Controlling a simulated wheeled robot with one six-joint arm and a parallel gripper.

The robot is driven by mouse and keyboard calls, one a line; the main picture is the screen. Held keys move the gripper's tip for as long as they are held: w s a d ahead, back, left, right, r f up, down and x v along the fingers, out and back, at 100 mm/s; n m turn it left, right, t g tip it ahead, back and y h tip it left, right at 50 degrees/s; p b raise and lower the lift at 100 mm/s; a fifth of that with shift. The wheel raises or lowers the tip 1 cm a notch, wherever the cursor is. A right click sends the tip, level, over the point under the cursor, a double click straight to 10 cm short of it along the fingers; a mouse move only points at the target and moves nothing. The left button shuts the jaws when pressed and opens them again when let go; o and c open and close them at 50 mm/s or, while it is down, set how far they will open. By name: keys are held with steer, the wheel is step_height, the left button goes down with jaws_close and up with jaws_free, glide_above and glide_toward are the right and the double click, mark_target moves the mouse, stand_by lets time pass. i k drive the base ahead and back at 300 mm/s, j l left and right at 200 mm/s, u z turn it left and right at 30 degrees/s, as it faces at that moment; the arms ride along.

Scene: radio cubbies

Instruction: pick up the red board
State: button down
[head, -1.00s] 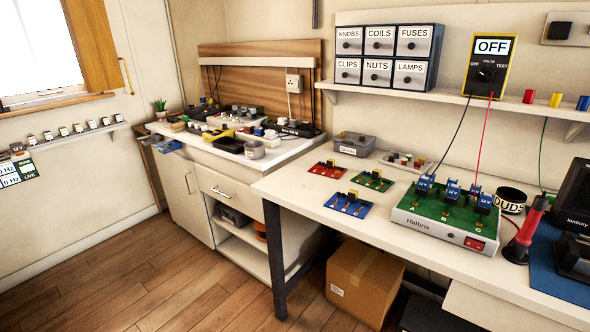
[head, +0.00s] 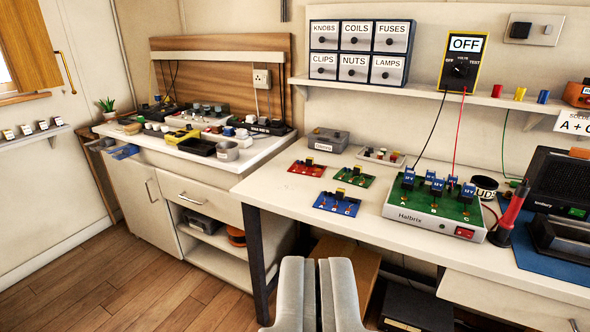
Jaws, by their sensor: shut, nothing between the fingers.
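The red board (head: 308,168) lies flat on the white bench, towards its back left, with a small yellow-topped part and other small parts on it. A green board (head: 355,177) lies to its right and a blue board (head: 337,204) in front of it, all apart. My gripper (head: 318,264) shows at the bottom centre, its two grey fingers side by side, shut and empty. In the picture it is below the boards, in front of the bench edge, and touches none of them.
The bench (head: 277,203) is bare left of the boards. The green Halbrix unit (head: 431,212) stands to their right. A grey box (head: 324,140) and a parts tray (head: 380,156) stand behind them. A cardboard box (head: 345,262) is under the bench.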

mark_target(308, 167)
steer(key=i+l, duration=0.2)
steer(key=i, duration=0.4)
steer(key=i+l+z, duration=0.1)
steer(key=i, duration=0.5)
steer(key=i+l, duration=0.25)
steer(key=i, duration=0.35)
steer(key=l+z, duration=0.05)
